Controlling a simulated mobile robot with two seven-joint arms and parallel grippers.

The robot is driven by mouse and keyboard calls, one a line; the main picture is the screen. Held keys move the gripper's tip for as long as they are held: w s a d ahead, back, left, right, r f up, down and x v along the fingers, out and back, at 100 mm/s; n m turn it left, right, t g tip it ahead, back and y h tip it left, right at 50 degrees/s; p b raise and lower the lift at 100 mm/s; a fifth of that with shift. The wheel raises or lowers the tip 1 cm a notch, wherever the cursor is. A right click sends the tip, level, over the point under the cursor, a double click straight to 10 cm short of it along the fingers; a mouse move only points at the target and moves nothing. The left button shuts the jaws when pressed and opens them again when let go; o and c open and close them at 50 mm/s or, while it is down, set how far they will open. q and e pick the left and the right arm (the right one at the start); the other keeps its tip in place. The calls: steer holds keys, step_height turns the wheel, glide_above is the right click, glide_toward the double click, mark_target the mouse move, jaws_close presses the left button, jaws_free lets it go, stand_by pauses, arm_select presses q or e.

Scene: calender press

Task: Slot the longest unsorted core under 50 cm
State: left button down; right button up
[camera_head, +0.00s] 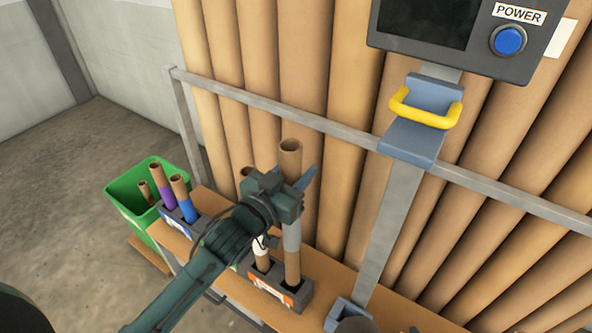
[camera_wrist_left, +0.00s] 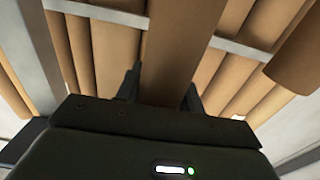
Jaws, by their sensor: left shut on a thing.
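My left gripper (camera_head: 290,194) is shut around the upper part of a tall brown core (camera_head: 291,265) with a grey band. The core stands nearly upright, its open top above the jaws. Its lower end is at the right slot of a grey rack (camera_head: 301,298) with an orange label; I cannot tell how deep it sits. In the left wrist view the core (camera_wrist_left: 180,45) runs between the two fingers. A core with a white band (camera_head: 262,262) stands in the same rack, partly behind my arm. My right gripper is not in view.
Another rack (camera_head: 181,228) holds cores with purple (camera_head: 167,196) and blue (camera_head: 181,188) bands. A green bin (camera_head: 126,203) at the left holds a short core (camera_head: 146,190). Behind are a metal rail (camera_head: 330,128), tall leaning tubes (camera_head: 350,85) and a yellow-handled post (camera_head: 395,220).

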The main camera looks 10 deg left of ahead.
arm_select(q)
steer(key=shift+f+b, duration=0.3)
steer(key=shift+f, duration=0.2)
steer(key=shift+f+b, duration=0.3)
steer(key=shift+f, duration=0.2)
steer(key=shift+f+b, duration=1.4)
steer(key=shift+f, duration=1)
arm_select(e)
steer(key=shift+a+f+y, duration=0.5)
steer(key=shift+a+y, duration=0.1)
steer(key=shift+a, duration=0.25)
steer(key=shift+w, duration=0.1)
arm_select(q)
steer(key=shift+f+b, duration=1.55)
steer(key=shift+f, duration=0.85)
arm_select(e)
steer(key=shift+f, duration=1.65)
arm_select(q)
steer(key=c, duration=0.8)
jaws_free()
